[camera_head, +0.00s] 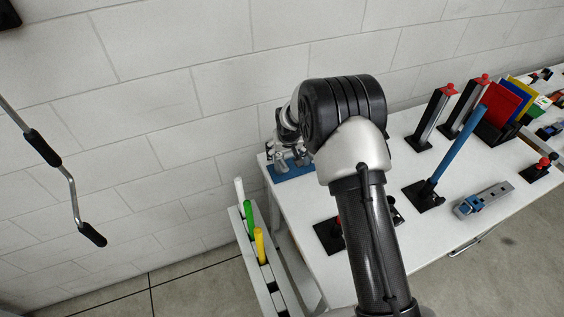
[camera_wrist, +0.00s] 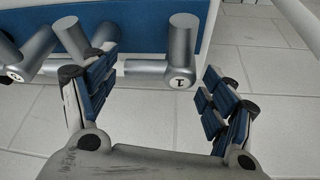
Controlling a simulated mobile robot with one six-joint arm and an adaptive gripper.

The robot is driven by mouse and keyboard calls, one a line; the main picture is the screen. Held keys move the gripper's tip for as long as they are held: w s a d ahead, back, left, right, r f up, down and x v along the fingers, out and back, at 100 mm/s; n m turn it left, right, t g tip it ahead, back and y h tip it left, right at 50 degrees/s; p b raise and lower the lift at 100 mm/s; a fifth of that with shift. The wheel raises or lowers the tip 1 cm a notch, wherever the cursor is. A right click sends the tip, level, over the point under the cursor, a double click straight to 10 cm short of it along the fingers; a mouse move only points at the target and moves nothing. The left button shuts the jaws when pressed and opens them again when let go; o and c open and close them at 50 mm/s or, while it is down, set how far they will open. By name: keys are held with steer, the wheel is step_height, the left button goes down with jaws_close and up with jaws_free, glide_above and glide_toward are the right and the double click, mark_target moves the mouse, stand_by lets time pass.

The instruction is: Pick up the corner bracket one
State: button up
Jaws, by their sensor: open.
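Corner bracket one (camera_wrist: 182,42) is a grey metal elbow with a round "1" label on its end. It is in the upper middle of the wrist view, against a blue panel. Its upright tube points up, and its horizontal tube runs left toward the left finger. My gripper (camera_wrist: 160,78) is open, with blue-padded fingers left and right of the bracket's labelled end. Whether a finger touches it, I cannot tell. In the head view, the blue holder (camera_head: 291,170) with grey parts sits at the table's far left corner; my arm hides much of that area.
Other grey brackets (camera_wrist: 72,36) stand close on the left in the wrist view. On the white table (camera_head: 305,215) are black-based posts, a blue rod (camera_head: 460,145) and a clamp-like tool (camera_head: 484,200). A rack with coloured rods (camera_head: 259,245) stands left of the table, near the wall.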

steer(key=shift+x, duration=0.75)
steer(key=shift+c, duration=0.2)
steer(key=shift+r, duration=0.1)
steer(key=c, duration=1)
